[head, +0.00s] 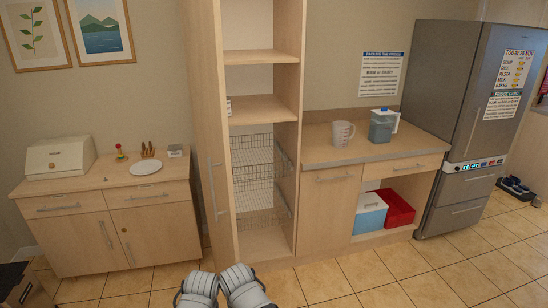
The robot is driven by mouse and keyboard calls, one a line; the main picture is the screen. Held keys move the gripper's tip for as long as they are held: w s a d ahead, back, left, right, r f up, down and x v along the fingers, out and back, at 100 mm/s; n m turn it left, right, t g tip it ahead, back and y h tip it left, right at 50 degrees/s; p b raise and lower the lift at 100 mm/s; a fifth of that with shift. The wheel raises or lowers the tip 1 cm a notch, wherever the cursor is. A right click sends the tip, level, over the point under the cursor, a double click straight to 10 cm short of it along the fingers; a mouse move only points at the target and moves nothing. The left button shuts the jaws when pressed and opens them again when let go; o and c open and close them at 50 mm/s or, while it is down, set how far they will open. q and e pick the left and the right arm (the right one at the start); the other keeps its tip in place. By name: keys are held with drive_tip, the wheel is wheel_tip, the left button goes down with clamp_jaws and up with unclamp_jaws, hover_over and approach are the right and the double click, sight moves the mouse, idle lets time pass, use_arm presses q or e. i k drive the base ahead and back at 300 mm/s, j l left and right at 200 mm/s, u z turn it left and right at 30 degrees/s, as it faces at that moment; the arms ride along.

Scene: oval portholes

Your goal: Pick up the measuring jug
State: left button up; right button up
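The measuring jug (343,134) is a pale, whitish jug with faint markings and a handle on its right side. It stands upright on the wooden counter (395,150), left of a blue-grey pitcher. Nothing holds it. Two white, rounded parts of my own arms show at the bottom middle edge, far below and left of the jug. Neither gripper's fingers are in view.
A blue-grey pitcher (381,128) with a white handle stands right of the jug. A tall cabinet (263,57) with an open door (205,150) is left of the counter. A grey fridge (445,95) is on the right. Tiled floor (390,275) lies clear before the counter.

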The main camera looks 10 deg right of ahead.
sight(341, 129)
drive_tip(key=i+l+z, duration=0.15)
drive_tip(key=i+l, duration=0.4)
drive_tip(key=l, duration=0.15)
drive_tip(key=i+l+z, duration=0.15)
drive_tip(key=i+l, duration=0.45)
drive_tip(key=i+l+z, duration=0.15)
drive_tip(key=i+l, duration=0.4)
drive_tip(key=i+l+z, duration=0.15)
drive_tip(key=i+l, duration=0.35)
drive_tip(key=i, duration=0.25)
